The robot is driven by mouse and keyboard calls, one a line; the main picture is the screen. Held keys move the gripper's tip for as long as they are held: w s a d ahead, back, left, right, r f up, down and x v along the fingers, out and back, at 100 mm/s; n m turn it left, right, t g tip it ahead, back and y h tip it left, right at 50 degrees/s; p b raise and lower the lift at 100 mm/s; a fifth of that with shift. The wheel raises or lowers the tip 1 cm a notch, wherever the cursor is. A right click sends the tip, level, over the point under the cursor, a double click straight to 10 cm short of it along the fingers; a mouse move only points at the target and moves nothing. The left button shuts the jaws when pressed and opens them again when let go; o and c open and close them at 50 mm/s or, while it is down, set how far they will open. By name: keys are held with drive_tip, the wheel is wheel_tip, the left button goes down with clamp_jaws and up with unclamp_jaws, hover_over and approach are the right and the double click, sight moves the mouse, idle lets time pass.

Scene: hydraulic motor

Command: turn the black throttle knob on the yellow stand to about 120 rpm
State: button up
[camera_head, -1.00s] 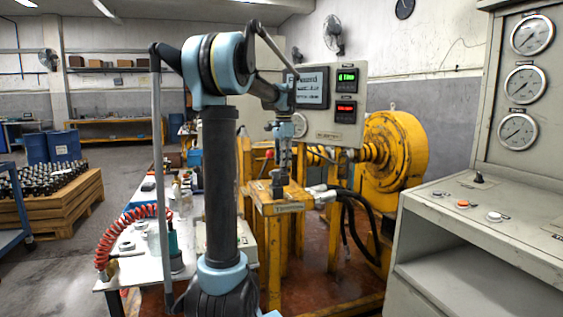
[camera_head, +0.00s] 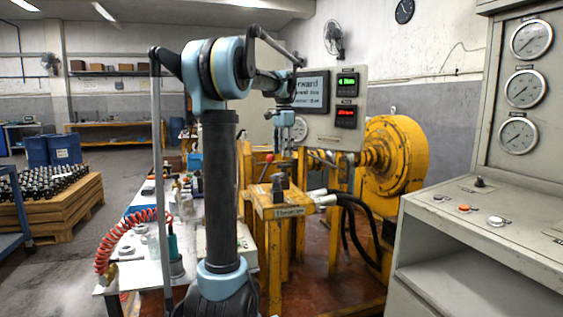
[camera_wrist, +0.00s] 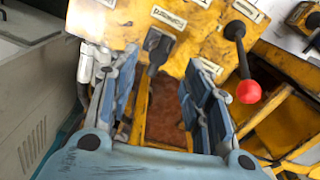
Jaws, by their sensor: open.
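The black throttle knob (camera_head: 279,184) stands on top of the yellow stand (camera_head: 264,212). In the wrist view the knob (camera_wrist: 158,45) shows beyond the fingers, between their lines and nearer the left one. My gripper (camera_head: 284,152) is above the knob, with a visible gap in the head view. In the wrist view my gripper (camera_wrist: 167,62) is open, with nothing between its fingers. A lever with a red ball (camera_wrist: 248,91) is just right of the right finger. The knob's own turn angle is hard to tell.
The panel behind has a screen, a green display (camera_head: 347,82) and a red display (camera_head: 346,116); their digits are too blurred to read. Hoses (camera_head: 345,198) leave the stand's right side. A grey console (camera_head: 470,215) stands at right, a cluttered white table (camera_head: 130,262) at left.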

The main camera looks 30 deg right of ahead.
drive_tip(key=shift+r, duration=2.9)
